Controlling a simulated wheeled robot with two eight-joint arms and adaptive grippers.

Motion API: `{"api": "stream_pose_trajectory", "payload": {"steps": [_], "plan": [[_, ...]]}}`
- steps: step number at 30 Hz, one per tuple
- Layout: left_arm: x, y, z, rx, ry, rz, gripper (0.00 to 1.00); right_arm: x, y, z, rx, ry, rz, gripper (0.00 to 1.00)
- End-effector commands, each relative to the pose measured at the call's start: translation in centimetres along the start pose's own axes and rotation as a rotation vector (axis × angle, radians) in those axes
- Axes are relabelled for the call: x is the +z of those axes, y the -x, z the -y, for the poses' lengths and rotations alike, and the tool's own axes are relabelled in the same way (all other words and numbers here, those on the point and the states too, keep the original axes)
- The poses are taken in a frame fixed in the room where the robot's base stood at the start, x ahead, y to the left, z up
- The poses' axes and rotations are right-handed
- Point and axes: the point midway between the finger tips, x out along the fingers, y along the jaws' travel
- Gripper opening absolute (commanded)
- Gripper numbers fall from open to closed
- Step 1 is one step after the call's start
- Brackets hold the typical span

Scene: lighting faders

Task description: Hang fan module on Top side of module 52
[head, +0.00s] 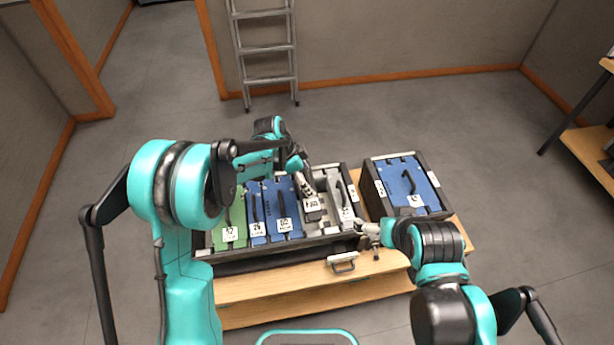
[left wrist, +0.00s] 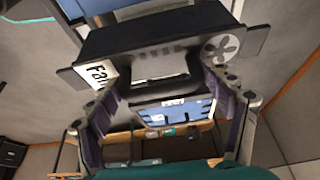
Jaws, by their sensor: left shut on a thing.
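The fan module (left wrist: 150,42) is a dark box with a "Fan" label and a fan symbol in the left wrist view. My left gripper (left wrist: 172,100) is shut on its handle. In the head view my left gripper (head: 304,186) holds the fan module (head: 312,207) over the rack, between the blue modules and a light grey module. A green module (head: 231,212) at the rack's left has a label that looks like 52, though its small digits are hard to read. My right gripper (head: 369,232) is by the rack's front right corner; its fingers are too small to judge.
The dark rack (head: 320,240) stands on a wooden table (head: 275,285). It also holds blue modules (head: 270,210) and the light grey module (head: 340,200). A second case with a blue module (head: 405,182) stands at right. A ladder (head: 266,50) leans behind; floor around is clear.

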Motion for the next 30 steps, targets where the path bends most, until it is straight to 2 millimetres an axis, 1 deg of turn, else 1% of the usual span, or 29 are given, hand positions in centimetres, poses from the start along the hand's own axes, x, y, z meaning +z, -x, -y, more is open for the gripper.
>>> {"api": "stream_pose_trajectory", "payload": {"steps": [1, 6, 21, 25, 30], "plan": [[0.2, -0.6, 0.0, 0.000, 0.000, -0.001, 0.20, 0.3, -0.4, 0.0, 0.000, 0.000, 0.000, 1.00], [0.8, -2.1, 0.0, 0.000, 0.000, -0.001, 0.20, 1.0, -1.4, 0.0, 0.000, 0.000, 0.000, 1.00], [2.5, -6.1, 0.0, 0.000, 0.000, -0.001, 0.20, 3.2, -4.5, 0.0, 0.000, 0.000, 0.000, 1.00], [2.7, -6.6, 0.0, 0.000, 0.000, -0.001, 0.20, 3.5, -4.9, 0.0, 0.000, 0.000, 0.000, 1.00], [2.8, -6.8, 0.0, 0.000, 0.000, -0.001, 0.20, 3.6, -5.0, 0.0, 0.000, 0.000, 0.000, 1.00]]}}
